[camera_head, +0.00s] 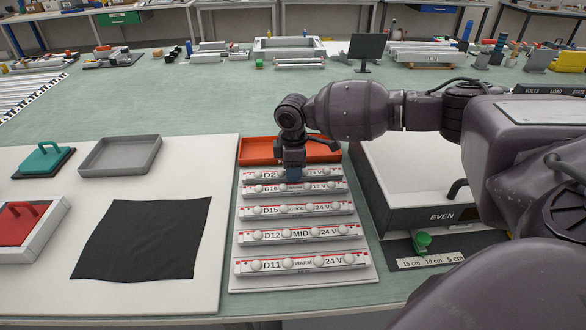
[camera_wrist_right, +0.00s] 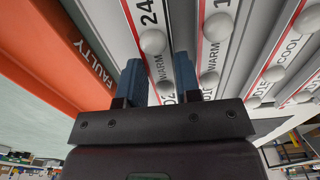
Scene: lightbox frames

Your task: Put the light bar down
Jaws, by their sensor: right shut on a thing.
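My right gripper (camera_head: 291,174) points down at the far row of the rack of light bars. In the right wrist view its two blue fingers (camera_wrist_right: 160,78) are shut on a light bar (camera_wrist_right: 153,42) with white round bulbs, labelled WARM 24 V. In the head view this bar (camera_head: 325,174) lies across the rack's back end, just in front of the orange tray, its middle hidden by the gripper. I cannot tell whether it rests or hangs slightly above. The bar D16 (camera_head: 318,187) is close in front of it. My left gripper is out of view.
The orange tray (camera_head: 262,149), marked FAULTY, is behind the rack (camera_head: 300,282). Bars D15, D12 and D11 (camera_head: 303,263) lie nearer. The EVEN box (camera_head: 398,180) stands to the right. A black cloth (camera_head: 145,238) and an empty grey tray (camera_head: 120,155) are left.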

